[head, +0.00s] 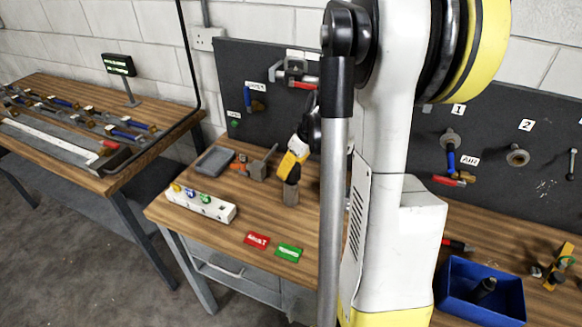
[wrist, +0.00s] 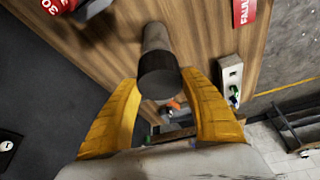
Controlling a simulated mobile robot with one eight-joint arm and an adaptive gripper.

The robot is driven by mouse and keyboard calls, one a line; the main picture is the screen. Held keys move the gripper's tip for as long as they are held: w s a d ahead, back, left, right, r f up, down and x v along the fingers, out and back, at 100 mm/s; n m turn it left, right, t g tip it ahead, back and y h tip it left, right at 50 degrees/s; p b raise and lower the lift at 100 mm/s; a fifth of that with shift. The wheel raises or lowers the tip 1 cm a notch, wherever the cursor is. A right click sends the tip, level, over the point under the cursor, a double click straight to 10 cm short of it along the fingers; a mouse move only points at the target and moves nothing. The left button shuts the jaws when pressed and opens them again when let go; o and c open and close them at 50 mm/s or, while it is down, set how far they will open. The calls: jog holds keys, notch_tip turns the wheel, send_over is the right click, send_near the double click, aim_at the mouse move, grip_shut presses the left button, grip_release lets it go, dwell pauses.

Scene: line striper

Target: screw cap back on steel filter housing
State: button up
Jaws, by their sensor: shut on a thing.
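The steel filter housing (head: 291,194) stands upright on the wooden bench in the head view, as a short grey cylinder. A black cap (head: 292,175) sits at its top, in line with it. My gripper (head: 293,163) comes down from above with its yellow fingers shut on the cap. In the wrist view, the yellow fingers (wrist: 162,80) lie on both sides of the black cap (wrist: 159,84). The grey housing (wrist: 157,38) extends beyond it. Cap and housing appear to touch; I cannot tell whether the threads are engaged.
A grey tray (head: 213,161) and a small vise (head: 262,165) stand left of the housing. A white block with coloured knobs (head: 201,204), a red card (head: 256,240) and a green card (head: 288,252) lie nearer the front. A blue bin (head: 456,303) is at right. A dark pegboard stands behind.

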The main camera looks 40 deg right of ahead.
jog(key=shift+f, duration=0.25)
jog(key=shift+f+b, duration=0.4)
jog(key=shift+b, duration=0.2)
dwell(0.3)
jog(key=shift+f+b, duration=0.35)
jog(key=shift+f, duration=0.05)
jog(key=shift+f+b, duration=0.3)
jog(key=shift+b, duration=0.1)
dwell(0.7)
jog(key=o, duration=1.1)
jog(key=shift+c, duration=0.4)
